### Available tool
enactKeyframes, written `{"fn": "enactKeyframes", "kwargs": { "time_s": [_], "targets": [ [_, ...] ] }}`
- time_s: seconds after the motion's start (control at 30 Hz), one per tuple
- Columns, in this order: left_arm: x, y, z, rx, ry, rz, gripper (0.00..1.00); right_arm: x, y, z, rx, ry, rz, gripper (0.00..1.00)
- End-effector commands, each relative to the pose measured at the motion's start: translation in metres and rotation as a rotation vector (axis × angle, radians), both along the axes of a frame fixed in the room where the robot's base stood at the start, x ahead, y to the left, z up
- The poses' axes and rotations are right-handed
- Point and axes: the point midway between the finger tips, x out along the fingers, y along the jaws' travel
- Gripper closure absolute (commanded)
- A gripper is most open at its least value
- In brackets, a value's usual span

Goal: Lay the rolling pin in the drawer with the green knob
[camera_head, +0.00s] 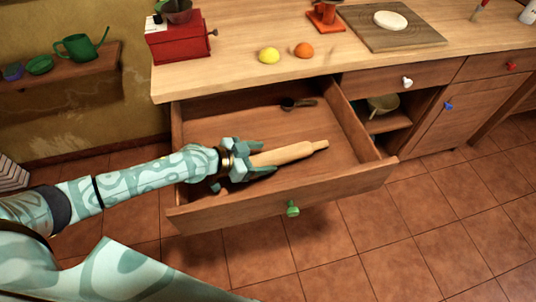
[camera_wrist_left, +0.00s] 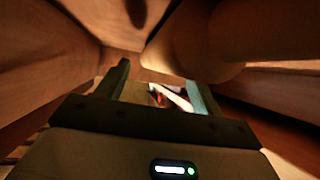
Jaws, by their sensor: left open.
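The wooden rolling pin (camera_head: 290,153) lies in the open drawer (camera_head: 345,186), whose front carries a green knob (camera_head: 292,209). Its right handle shows, and its left end is hidden behind my gripper. My left gripper (camera_head: 252,164) is inside the drawer at the pin's left end, with its fingers apart. In the left wrist view the open fingers (camera_wrist_left: 160,82) show below a large rounded wooden shape, which looks like the rolling pin (camera_wrist_left: 195,40). Whether fingers and pin touch is unclear. My right gripper is not in view.
A dark utensil (camera_head: 298,103) lies at the drawer's back. On the counter (camera_head: 235,82) above are a red grinder (camera_head: 178,38), a lemon (camera_head: 269,56), an orange (camera_head: 304,50) and a board (camera_head: 385,37). A bowl (camera_head: 383,104) sits in the open shelf to the right.

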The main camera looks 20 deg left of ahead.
Motion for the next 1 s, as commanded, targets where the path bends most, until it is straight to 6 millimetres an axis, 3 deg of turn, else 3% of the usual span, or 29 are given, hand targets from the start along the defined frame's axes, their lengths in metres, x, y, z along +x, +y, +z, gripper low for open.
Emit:
{"fn": "enactKeyframes", "kwargs": {
  "time_s": [0.3, 1.0],
  "targets": [
    [-0.029, 0.027, 0.022, 0.001, -0.001, 0.0, 0.33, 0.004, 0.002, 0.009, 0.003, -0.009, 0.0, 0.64],
    [-0.029, 0.028, 0.022, -0.001, -0.001, 0.0, 0.33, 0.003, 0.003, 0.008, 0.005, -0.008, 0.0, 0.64]
  ]
}}
